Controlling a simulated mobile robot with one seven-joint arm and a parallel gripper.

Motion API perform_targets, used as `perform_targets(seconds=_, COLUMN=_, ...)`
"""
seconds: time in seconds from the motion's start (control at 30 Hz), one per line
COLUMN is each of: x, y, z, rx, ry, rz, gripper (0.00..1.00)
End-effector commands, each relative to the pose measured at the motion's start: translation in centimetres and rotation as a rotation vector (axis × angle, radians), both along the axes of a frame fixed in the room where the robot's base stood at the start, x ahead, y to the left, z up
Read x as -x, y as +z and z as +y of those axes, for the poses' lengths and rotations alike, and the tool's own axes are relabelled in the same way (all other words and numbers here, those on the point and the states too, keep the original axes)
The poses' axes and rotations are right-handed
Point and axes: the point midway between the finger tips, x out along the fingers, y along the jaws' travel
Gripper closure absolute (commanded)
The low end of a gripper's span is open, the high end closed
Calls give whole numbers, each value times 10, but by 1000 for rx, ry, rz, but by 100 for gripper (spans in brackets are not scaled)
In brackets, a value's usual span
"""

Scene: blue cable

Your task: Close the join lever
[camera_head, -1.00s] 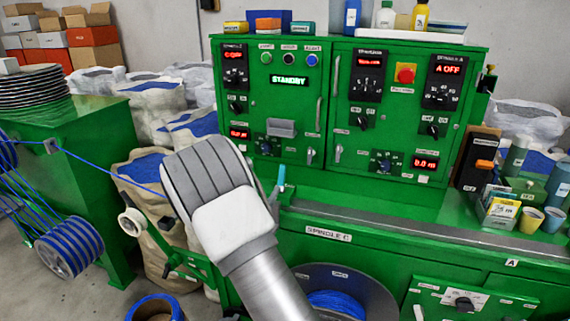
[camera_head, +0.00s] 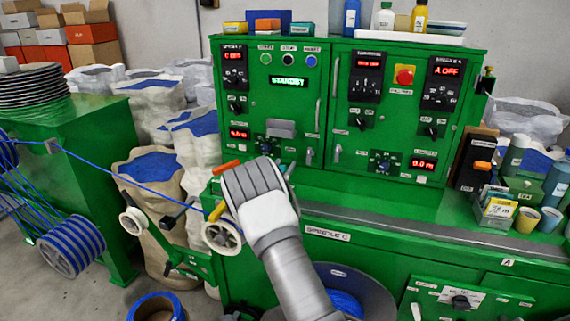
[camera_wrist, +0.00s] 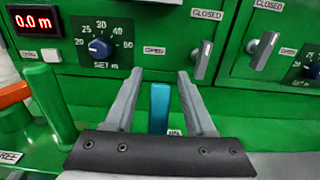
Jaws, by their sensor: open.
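A cyan-blue upright lever (camera_wrist: 158,108) stands between the two fingers of my gripper (camera_wrist: 158,76) in the wrist view. There is a gap on each side of it, and the fingers are open. A small label beside its foot is mostly hidden by the gripper body, so I cannot read which lever it is. In the head view my gripper's fingers are largely hidden behind my wrist, just in front of the green machine (camera_head: 430,215), and the cyan lever is hidden there.
An orange-handled part (camera_head: 225,167) and a white pulley (camera_head: 222,236) are left of my wrist. A blue cable (camera_head: 125,182) runs from the spool (camera_head: 70,246) toward the pulley. Grey cabinet latches (camera_wrist: 201,60) and a dial (camera_wrist: 100,47) are close beyond my fingers.

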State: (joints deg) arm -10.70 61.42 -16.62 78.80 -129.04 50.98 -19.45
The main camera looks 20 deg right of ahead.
Motion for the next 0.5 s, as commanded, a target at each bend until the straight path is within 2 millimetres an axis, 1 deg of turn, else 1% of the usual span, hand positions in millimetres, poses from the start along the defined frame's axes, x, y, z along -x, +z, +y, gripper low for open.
perform_targets(seconds=0.17, x=-7, y=0, z=-5, rx=0, ry=0, rz=1, gripper=45)
perform_targets(seconds=0.47, x=-8, y=0, z=-6, rx=0, ry=0, rz=1, gripper=45)
perform_targets(seconds=0.5, x=-8, y=0, z=-6, rx=0, ry=0, rz=1, gripper=52)
